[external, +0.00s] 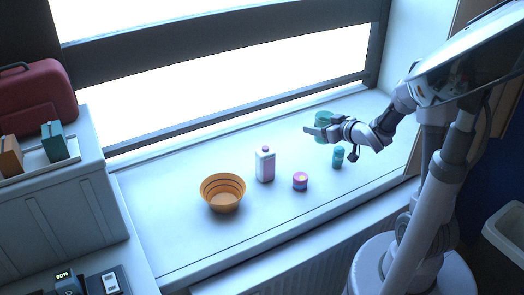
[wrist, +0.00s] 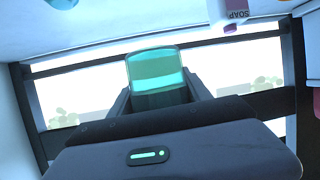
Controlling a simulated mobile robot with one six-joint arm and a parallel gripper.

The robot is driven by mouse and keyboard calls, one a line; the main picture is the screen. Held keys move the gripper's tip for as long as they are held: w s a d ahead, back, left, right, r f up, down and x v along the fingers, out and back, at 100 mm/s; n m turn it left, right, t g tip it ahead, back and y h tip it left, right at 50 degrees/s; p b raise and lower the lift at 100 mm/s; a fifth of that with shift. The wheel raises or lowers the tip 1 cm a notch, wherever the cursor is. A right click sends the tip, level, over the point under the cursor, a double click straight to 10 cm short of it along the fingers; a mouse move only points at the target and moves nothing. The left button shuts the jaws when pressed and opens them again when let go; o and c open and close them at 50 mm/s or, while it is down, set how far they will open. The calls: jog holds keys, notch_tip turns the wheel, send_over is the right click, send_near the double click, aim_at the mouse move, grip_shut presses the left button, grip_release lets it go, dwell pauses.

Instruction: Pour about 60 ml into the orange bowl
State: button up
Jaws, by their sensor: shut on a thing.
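The orange bowl (external: 222,192) stands on the white sill at the left, with dark rings on its inside; its inside looks empty. My gripper (external: 322,131) is shut on a teal see-through container (external: 324,118) at the right, near the window. In the wrist view the container (wrist: 156,68) sits between my fingers, with a darker green band that looks like liquid. It looks roughly upright. My gripper is well to the right of the bowl and apart from it. I cannot tell if the container touches the sill.
A white and purple soap bottle (external: 265,165) stands right of the bowl; it also shows in the wrist view (wrist: 232,12). A pink and blue tin (external: 300,181) and a small teal bottle (external: 338,157) stand nearer the front. The window frame (external: 230,122) runs behind. The sill's front left is clear.

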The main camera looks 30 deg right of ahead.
jog(key=w+a+r+p, duration=0.1)
jog(key=w+a+r, duration=0.1)
jog(key=w+a, duration=0.35)
jog(key=w+a+r+p, duration=0.1)
jog(key=w+a+r, duration=0.15)
jog(key=a, duration=0.65)
jog(key=w+a+f+p, duration=0.1)
jog(key=a, duration=1.4)
jog(key=s+a+f+p, duration=0.15)
jog(key=s+a, duration=0.25)
jog(key=a, duration=0.4)
jog(key=s+a+f, duration=0.2)
jog(key=s+a, duration=0.3)
jog(key=a, duration=0.4)
jog(key=f, duration=1.1)
jog(key=shift+w+d+f, duration=0.15)
jog(key=shift+w+d, duration=0.05)
